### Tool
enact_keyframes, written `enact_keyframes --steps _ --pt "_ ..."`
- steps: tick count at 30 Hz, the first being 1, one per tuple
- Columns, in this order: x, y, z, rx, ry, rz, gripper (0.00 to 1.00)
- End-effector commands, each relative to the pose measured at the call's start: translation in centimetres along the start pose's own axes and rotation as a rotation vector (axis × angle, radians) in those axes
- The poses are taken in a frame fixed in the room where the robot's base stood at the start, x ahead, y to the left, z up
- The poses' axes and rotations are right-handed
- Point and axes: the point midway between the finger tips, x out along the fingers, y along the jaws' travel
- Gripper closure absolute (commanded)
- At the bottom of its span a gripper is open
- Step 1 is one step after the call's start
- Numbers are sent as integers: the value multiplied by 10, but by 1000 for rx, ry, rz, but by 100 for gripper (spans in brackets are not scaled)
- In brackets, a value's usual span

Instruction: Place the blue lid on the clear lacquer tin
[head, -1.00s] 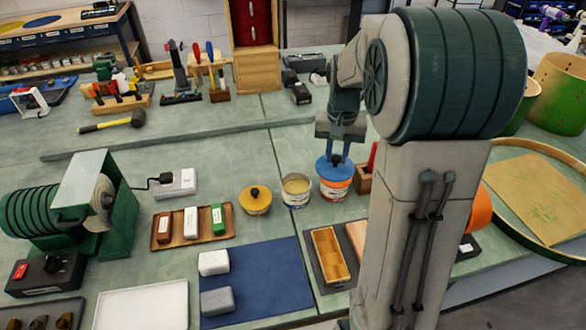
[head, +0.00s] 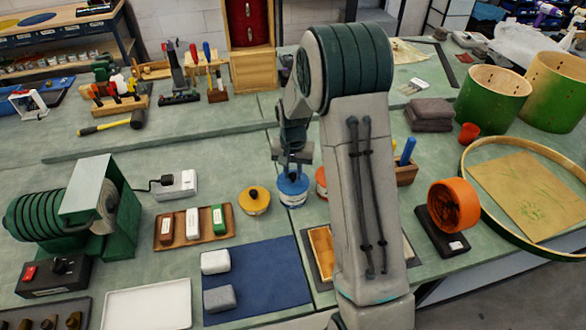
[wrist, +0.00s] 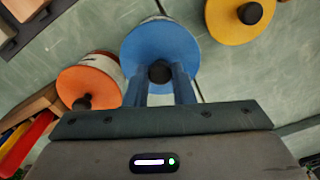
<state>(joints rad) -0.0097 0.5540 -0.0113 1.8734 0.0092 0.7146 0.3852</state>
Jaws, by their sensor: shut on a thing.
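My gripper (head: 292,174) is shut on the dark knob of the blue lid (head: 292,187). In the wrist view the blue lid (wrist: 160,45) sits level between the two fingers (wrist: 160,88). The lid is over the middle tin (head: 292,203), the one that stood open with pale contents, and now hides its mouth. I cannot tell whether the lid rests on the rim or is slightly above it. The tin's wall also shows past the lid's edge in the wrist view (wrist: 155,19).
A yellow-lidded tin (head: 255,201) stands close on the left. An orange-lidded tin (head: 321,181) stands close on the right, partly hidden by my arm; its lid shows in the wrist view (wrist: 88,84). A wooden tray with three blocks (head: 164,233) lies farther left.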

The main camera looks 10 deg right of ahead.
Motion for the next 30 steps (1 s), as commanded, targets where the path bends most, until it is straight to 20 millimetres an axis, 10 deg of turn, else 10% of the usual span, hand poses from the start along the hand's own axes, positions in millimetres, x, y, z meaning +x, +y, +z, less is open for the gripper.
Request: enact_keyframes --steps 11,12,14,30 --pt "6 0 0 0 0 0 100" --pt "5 0 0 0 1 0 72" --pt "4 0 0 0 0 0 56" --pt "-23 0 -1 0 6 -2 56"
